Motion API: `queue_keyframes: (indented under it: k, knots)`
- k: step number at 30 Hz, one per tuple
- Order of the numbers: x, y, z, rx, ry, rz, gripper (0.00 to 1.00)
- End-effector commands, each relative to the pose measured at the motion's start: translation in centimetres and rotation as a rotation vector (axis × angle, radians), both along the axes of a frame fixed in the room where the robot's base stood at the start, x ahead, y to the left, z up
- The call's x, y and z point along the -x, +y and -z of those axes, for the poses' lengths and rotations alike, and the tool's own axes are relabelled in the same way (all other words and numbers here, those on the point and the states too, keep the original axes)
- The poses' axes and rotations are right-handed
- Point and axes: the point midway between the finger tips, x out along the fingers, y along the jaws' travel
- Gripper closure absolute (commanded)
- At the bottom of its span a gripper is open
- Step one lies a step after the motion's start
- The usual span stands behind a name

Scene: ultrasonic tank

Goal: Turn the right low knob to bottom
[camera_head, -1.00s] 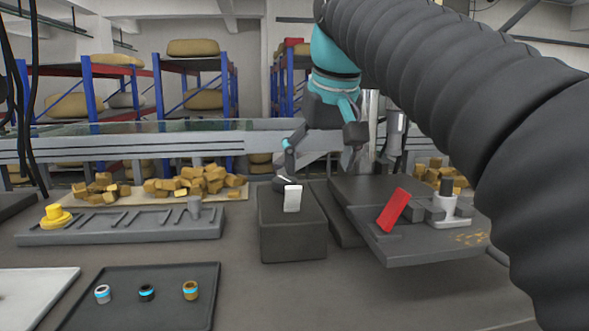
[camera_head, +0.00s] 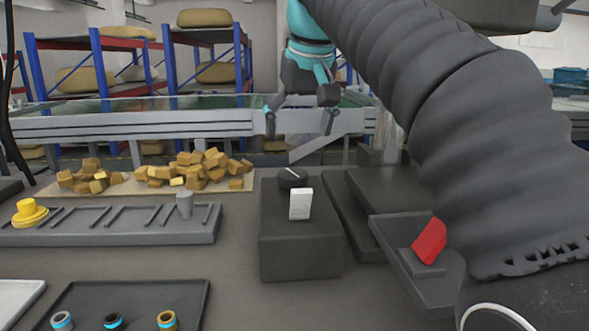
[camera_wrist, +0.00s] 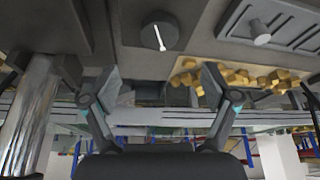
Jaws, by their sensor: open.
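A black round knob (camera_head: 292,177) with a white pointer line sits on top of a dark box (camera_head: 300,250), behind a white rocker-like piece (camera_head: 301,203). In the wrist view the knob (camera_wrist: 160,34) is at the top centre, its white line running from the middle down and slightly right in the picture. I cannot tell whether this is the right low knob. My gripper (camera_head: 299,122) is open and empty, above and beyond the knob in the head view. In the wrist view its spread fingers (camera_wrist: 140,82) are apart from the knob.
A dark tray (camera_head: 190,295) holds small rings. Brown blocks (camera_head: 200,168) lie behind.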

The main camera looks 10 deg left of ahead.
Motion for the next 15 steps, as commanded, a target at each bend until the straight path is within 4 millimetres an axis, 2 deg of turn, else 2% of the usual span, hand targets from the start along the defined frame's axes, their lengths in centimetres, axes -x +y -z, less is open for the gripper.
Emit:
queue_keyframes:
  k: [9, 15]
  knots:
    - [-2.0, 0.8, 5.6, 0.001, 0.003, 0.003, 0.14]
    - [-3.0, 1.2, 8.0, 0.0, 0.001, 0.004, 0.14]
